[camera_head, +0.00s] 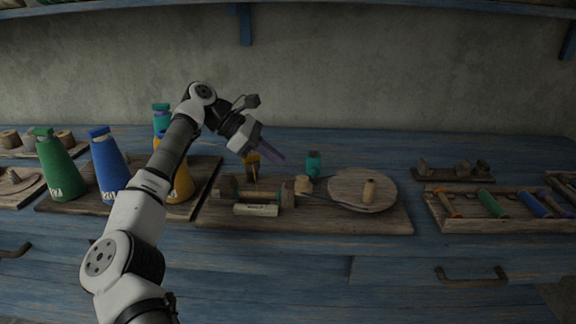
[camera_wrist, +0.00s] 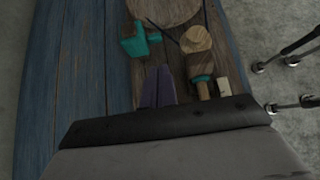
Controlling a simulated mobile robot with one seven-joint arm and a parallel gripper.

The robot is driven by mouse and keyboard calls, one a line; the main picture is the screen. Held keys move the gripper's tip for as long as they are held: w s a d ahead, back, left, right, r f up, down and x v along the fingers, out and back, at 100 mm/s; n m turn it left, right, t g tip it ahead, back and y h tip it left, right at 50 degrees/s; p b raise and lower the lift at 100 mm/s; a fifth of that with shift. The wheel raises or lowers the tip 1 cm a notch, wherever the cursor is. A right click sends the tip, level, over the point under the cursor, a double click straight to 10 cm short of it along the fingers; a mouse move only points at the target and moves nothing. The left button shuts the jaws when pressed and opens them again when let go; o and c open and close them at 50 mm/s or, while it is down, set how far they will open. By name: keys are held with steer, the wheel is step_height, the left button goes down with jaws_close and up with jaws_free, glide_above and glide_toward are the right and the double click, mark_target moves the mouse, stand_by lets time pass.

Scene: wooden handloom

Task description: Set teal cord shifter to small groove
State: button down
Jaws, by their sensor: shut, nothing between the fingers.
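A small teal piece (camera_head: 313,163) stands at the back of the wooden board, left of a round disc; it also shows in the wrist view (camera_wrist: 140,40). It may be the teal cord shifter. A wooden roller with a teal band (camera_wrist: 203,80) lies nearer the front of the board, and its teal part shows behind a pale label block (camera_head: 256,210). I cannot make out a small groove. My gripper (camera_head: 283,159) has purple fingers, shut and empty, held above the board left of the teal piece. The fingers also show in the wrist view (camera_wrist: 158,88).
A round wooden disc (camera_head: 345,190) with a peg (camera_head: 369,191) lies on the board's right half. Green (camera_head: 59,170) and blue (camera_head: 108,165) cones stand at left. A tray of coloured spools (camera_head: 470,227) lies at right. The blue bench behind the board is clear.

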mark_target(312, 172)
steer(key=x, duration=0.9)
steer(key=shift+r+p, duration=0.55)
steer(key=shift+r, duration=1)
